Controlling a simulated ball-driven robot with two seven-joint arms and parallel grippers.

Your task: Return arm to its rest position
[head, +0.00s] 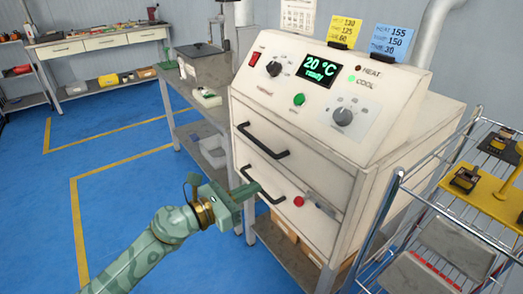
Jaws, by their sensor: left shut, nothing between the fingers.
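My left arm comes in from the bottom left, and its green gripper (248,190) is shut and empty. It is in front of the cream machine (300,150), near the left end of the lower black drawer handle (272,197). I cannot tell whether the fingertips touch the handle or are only in front of it. The lower drawer and the upper drawer with its black handle (262,142) look closed. The display (321,68) reads 20 °C and "ready". My right gripper is not in view.
A wire rack (400,178) with a yellow fixture (490,190) and grey slabs stands close on the right. A grey side table (208,72) stands behind on the left. A workbench (100,40) is at the back. The blue floor at left is clear.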

